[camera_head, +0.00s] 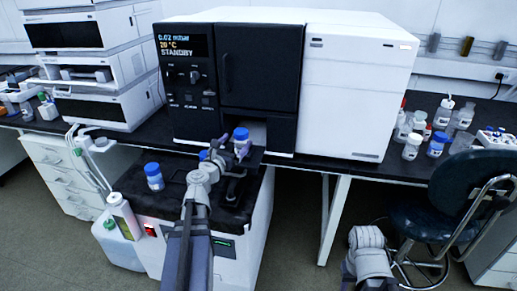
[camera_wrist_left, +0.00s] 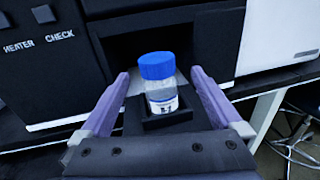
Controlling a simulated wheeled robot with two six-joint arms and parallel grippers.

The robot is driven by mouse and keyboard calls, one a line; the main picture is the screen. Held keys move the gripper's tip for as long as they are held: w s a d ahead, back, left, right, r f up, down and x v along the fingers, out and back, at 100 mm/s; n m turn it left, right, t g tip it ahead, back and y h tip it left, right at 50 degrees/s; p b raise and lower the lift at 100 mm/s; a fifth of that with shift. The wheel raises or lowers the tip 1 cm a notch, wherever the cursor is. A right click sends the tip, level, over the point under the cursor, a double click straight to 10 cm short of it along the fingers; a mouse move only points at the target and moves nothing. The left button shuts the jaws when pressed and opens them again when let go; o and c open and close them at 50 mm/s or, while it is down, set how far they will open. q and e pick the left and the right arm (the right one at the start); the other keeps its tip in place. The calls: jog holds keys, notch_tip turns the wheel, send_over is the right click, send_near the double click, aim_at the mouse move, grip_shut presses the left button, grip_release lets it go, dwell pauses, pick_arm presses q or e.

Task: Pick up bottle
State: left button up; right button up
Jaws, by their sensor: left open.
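A clear bottle with a blue cap and a white label (camera_wrist_left: 162,105) stands upright in a small black square holder (camera_wrist_left: 168,124) in front of the instrument's dark opening. In the head view, its blue cap (camera_head: 241,134) shows just beyond my left gripper (camera_head: 228,152). In the left wrist view, my left gripper (camera_wrist_left: 160,88) is open, with one finger on each side of the bottle and visible gaps. The gripper hides part of the holder in the head view. My right gripper is not in view; a grey part of my right arm shows at the lower right.
Another blue-capped bottle (camera_head: 153,177) stands on the black top left of my arm. A further blue cap (camera_head: 203,155) is partly hidden by my gripper. The black-and-white instrument (camera_head: 258,70) rises behind. More bottles (camera_head: 412,146) and a dark chair (camera_head: 460,195) are at right.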

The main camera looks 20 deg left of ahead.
aim_at(245, 130)
pick_arm(q)
jog(key=shift+w+a+f+n, duration=0.1)
jog(key=shift+w+a+n, duration=0.3)
jog(key=shift+n, duration=0.1)
jog(key=shift+w, duration=3.85)
jog(key=shift+s, duration=0.1)
jog(key=c, duration=1.5)
